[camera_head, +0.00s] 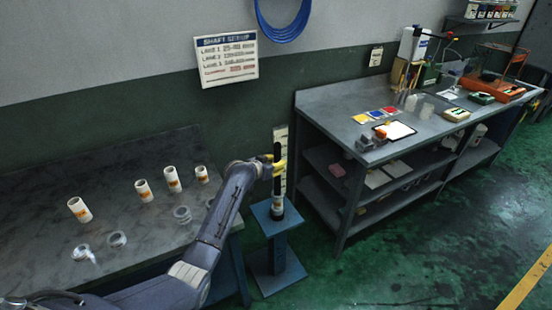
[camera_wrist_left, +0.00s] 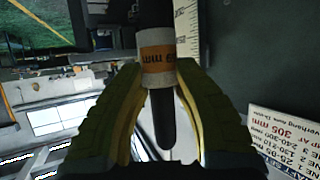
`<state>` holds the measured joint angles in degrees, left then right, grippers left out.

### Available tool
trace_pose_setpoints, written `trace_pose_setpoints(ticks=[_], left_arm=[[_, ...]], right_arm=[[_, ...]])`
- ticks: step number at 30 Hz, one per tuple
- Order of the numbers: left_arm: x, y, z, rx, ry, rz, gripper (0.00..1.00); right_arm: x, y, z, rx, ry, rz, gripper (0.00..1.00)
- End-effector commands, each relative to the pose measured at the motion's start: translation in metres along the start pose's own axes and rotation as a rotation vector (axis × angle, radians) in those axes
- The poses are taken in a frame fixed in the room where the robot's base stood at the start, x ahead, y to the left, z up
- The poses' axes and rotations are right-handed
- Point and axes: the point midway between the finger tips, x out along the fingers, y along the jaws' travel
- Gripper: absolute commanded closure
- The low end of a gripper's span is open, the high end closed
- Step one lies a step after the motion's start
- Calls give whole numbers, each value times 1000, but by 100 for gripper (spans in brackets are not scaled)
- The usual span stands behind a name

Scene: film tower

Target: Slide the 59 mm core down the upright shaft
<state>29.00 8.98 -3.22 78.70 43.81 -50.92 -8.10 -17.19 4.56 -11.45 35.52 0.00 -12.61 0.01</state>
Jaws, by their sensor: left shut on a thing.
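My left gripper (camera_head: 279,167) is shut at the upright dark shaft (camera_head: 277,151), high above its foot. In the left wrist view, a white core (camera_wrist_left: 157,55) with an orange label sits between its yellow fingertips (camera_wrist_left: 160,80). The label's lettering is upside down and ends in mm; I cannot read its full number. The dark shaft (camera_wrist_left: 155,18) shows on both sides of the core, so the core is around it. In the head view the fingers mostly hide this core. A pale piece (camera_head: 277,203) is low on the shaft, above the blue stand (camera_head: 279,225). My right gripper is out of view.
On the left bench (camera_head: 40,205) stand several white cores, one at the front left (camera_head: 79,209), with some grey rings (camera_head: 117,239). The cluttered workbench (camera_head: 340,175) stands close to the right.

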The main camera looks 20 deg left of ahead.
Motion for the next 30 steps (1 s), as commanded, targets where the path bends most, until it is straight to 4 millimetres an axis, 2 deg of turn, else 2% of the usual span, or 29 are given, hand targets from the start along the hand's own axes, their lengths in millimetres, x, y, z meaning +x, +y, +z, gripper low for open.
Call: trace_pose_setpoints(ticks=[22,23,30], left_arm=[[30,0,70,-1,-3,0,95],[31,0,72,-1,-3,0,100],[39,1,89,0,-2,2,100]], right_arm=[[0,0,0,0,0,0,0],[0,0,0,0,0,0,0],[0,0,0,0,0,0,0]])
